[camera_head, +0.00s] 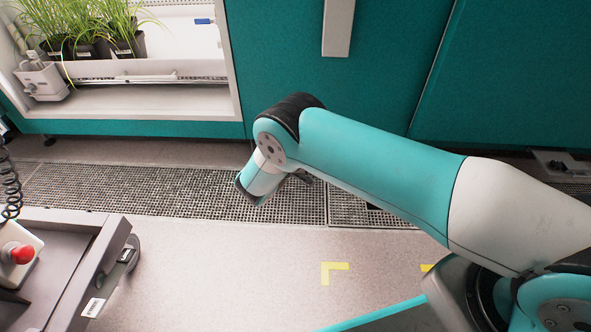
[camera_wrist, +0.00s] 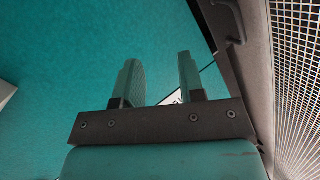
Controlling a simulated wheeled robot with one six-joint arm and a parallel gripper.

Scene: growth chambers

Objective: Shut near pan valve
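My gripper shows in the wrist view (camera_wrist: 158,78) with its two fingers apart and nothing between them. A teal surface lies beyond the fingers. In the head view my arm reaches left over the floor grating, and its fingers are mostly hidden by my wrist. At the upper left, an open chamber holds a long pale pan (camera_head: 140,70). A grey-white box fitting (camera_head: 42,83) sits at the pan's left end; a small part sticks out from it. I cannot tell for sure whether this is the valve, or its position. My gripper is apart from it, to the right and lower.
Potted grass plants (camera_head: 85,42) stand in the chamber. Teal chamber doors (camera_head: 275,50) with a pale handle (camera_head: 337,25) stand to the right. A grey cart (camera_head: 75,245) with a red button (camera_head: 20,253) is at lower left. The pale floor (camera_head: 220,270) in the middle is clear.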

